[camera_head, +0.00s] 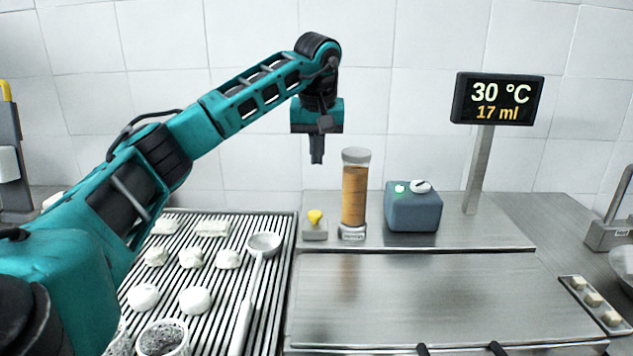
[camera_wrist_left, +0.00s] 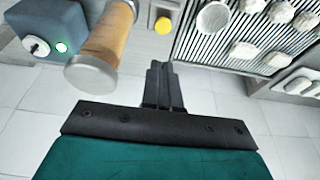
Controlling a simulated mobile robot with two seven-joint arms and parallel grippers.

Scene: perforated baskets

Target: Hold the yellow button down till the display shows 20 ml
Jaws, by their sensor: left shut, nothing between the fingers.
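The yellow button (camera_head: 315,216) sits on a small grey block at the left end of the raised steel shelf. It also shows in the left wrist view (camera_wrist_left: 163,25). The display (camera_head: 497,99) on a post reads 30 °C and 17 ml. My left gripper (camera_head: 316,160) is shut and empty, pointing down, well above the button and apart from it. In the left wrist view its fingers (camera_wrist_left: 160,68) are together. A clear cylinder of amber liquid (camera_head: 354,195) stands right of the button. My right gripper is not in view.
A blue-grey box (camera_head: 413,207) with a lit green button and a white knob stands right of the cylinder. A slatted rack (camera_head: 278,290) at left holds pale lumps, a ladle and cups. The steel counter (camera_head: 430,300) in front is mostly bare.

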